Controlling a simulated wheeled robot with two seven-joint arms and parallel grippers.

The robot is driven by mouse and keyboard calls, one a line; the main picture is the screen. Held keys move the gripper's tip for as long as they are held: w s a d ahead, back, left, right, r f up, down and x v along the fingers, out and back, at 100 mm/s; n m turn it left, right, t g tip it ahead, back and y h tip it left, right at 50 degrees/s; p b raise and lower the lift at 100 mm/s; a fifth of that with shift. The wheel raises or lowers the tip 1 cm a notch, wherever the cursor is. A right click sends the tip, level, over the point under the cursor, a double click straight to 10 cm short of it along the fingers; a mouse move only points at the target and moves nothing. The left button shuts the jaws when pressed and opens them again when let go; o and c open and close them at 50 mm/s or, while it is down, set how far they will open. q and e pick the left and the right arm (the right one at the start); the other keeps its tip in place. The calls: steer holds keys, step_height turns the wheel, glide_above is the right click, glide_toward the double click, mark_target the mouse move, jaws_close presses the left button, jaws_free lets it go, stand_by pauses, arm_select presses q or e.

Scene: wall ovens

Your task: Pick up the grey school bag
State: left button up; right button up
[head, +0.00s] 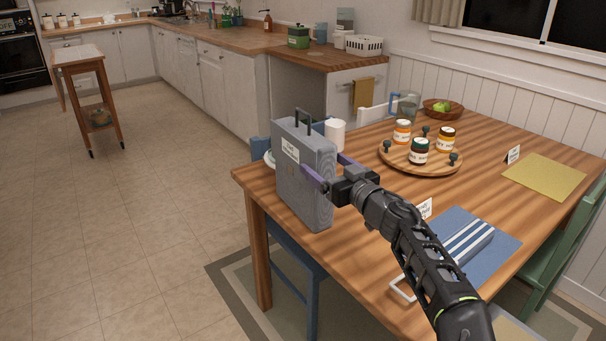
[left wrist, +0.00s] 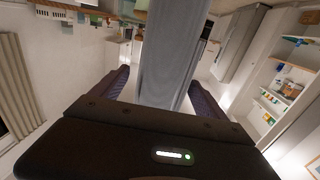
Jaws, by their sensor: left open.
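The grey school bag (head: 300,190) stands upright at the near left corner of the wooden table (head: 345,255). It is a flat box shape with a dark handle on top and a white label on its broad face. My left gripper (head: 325,167) is open at the bag's right edge, with one finger along the labelled face and the other toward the far face. In the left wrist view the bag (left wrist: 170,45) rises between the two spread fingers of the gripper (left wrist: 160,80). I cannot tell whether either finger touches it. My right gripper is not in view.
A white cup (head: 335,134) stands just behind the bag. A round wooden tray (head: 440,169) with several jars is farther right. A blue mat (head: 505,243) with a striped item lies near my arm. A blue chair (head: 290,255) is tucked below the bag's corner.

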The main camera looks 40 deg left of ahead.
arm_select(q)
steer(key=shift+x, duration=0.95)
steer(key=shift+a, duration=0.1)
steer(key=x, duration=0.2)
steer(key=p+x, duration=0.1)
steer(key=x, duration=0.2)
steer(key=shift+w+f, duration=0.1)
steer(key=shift+f, duration=0.15)
steer(key=shift+c, duration=0.5)
jaws_close()
steer(key=shift+r, duration=0.1)
